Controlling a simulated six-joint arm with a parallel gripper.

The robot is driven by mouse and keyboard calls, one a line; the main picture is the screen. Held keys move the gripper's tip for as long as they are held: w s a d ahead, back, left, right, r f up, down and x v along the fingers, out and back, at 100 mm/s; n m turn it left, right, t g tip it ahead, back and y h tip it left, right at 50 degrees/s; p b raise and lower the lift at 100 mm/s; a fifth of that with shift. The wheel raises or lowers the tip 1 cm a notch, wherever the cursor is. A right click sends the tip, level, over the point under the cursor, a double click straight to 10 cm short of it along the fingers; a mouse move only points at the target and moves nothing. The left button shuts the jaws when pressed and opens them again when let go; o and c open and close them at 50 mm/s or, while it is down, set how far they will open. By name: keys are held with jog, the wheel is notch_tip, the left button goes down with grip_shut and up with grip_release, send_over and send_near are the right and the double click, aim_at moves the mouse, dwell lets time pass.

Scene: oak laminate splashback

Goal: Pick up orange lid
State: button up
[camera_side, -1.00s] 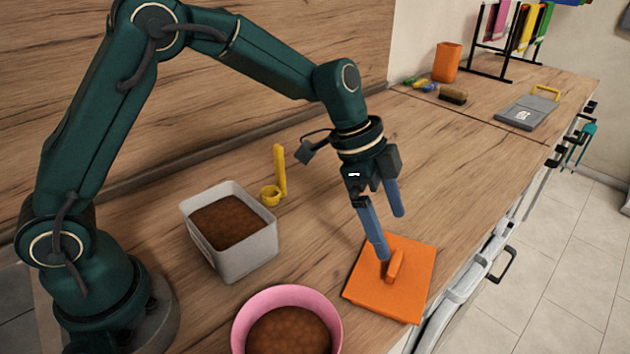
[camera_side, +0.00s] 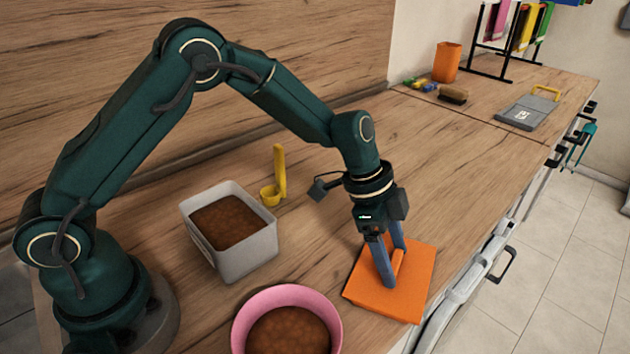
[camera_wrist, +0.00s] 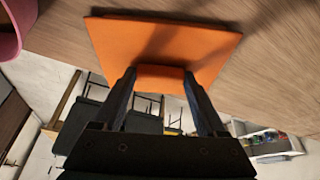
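The orange lid (camera_side: 415,290) is a flat square plate with a raised orange handle (camera_side: 398,262). It lies flat on the counter near the front edge, and the wrist view shows it too (camera_wrist: 205,45). My gripper (camera_side: 396,266) points down over the lid, with its blue fingers open and low at the two ends of the handle. In the wrist view the handle (camera_wrist: 160,78) sits between the fingertips and nearly fills the gap. Whether the fingertips touch it I cannot tell. Part of the handle is hidden behind the near finger in the side view.
A grey-white container (camera_side: 245,260) with brown contents and a pink bowl (camera_side: 240,325) stand left of the lid. A yellow scoop (camera_side: 280,175) is behind the container. Far right hold an orange cup (camera_side: 447,62), a brush (camera_side: 453,95) and a grey board (camera_side: 527,112). The middle counter is clear.

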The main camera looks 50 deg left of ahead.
jog(key=c, duration=0.3)
jog(key=shift+c, duration=0.2)
